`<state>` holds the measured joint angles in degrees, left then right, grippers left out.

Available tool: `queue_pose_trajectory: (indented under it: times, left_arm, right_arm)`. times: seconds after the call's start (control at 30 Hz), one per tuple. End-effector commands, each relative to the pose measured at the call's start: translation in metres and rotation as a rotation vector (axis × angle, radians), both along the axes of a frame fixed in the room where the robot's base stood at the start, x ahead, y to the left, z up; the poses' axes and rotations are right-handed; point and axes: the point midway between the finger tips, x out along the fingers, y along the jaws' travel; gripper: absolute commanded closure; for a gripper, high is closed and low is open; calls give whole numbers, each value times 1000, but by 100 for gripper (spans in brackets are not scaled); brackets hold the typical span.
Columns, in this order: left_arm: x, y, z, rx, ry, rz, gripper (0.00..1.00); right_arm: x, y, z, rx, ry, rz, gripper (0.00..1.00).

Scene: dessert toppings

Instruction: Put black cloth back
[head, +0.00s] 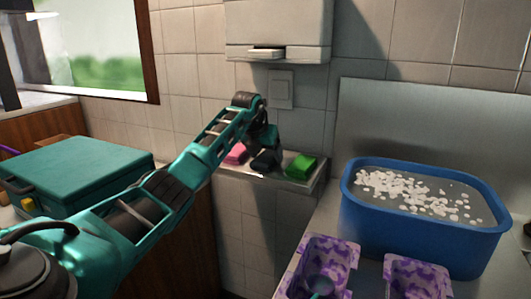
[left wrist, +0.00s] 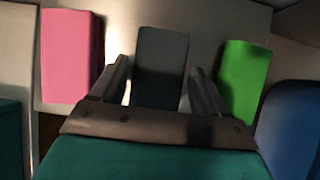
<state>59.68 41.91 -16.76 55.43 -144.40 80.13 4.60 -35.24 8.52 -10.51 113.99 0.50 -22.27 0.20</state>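The black cloth (head: 264,162) lies on a small ledge by the tiled wall, between a pink cloth (head: 236,153) and a green cloth (head: 300,166). In the left wrist view the black cloth (left wrist: 160,75) is a dark block between the fingers of my left gripper (left wrist: 158,66). Narrow gaps show between the fingers and its sides, so the gripper looks open around it. In the head view my left gripper (head: 265,143) is right at the cloth and partly covers it. My right gripper is not in view.
The pink cloth (left wrist: 68,58) and green cloth (left wrist: 243,80) flank the fingers closely. A blue basin (head: 420,235) with white bits in it stands on the right counter. Purple patterned containers (head: 340,252) stand in front. A teal case (head: 80,170) is at left.

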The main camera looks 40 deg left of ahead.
Motion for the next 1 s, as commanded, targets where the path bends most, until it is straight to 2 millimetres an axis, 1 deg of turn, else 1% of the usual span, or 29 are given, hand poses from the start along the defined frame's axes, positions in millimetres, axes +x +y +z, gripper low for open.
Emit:
queue_pose_trajectory:
  times: [0.03, 0.13, 0.17, 0.37, 0.53, 0.67, 0.9, 1.0]
  left_arm:
    - [0, 0, 0, 0, 0, 0, 20]
    - [0, 0, 0, 0, 0, 0, 10]
    - [0, 0, 0, 0, 0, 0, 10]
    - [0, 0, 1, -1, 0, 1, 10]
    - [-4, 0, 11, 2, -3, 1, 10]
    - [-15, -4, 27, 4, -3, -1, 10]
    - [-42, -12, 72, 3, -3, 1, 10]
    - [-51, -15, 87, 3, -3, 0, 10]
  right_arm:
    - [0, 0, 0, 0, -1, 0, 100]
    - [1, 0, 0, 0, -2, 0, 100]
    - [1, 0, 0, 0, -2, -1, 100]
    - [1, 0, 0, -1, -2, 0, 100]
    - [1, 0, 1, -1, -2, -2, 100]
    - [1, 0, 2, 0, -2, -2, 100]
    - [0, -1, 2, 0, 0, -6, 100]
    - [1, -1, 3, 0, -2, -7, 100]
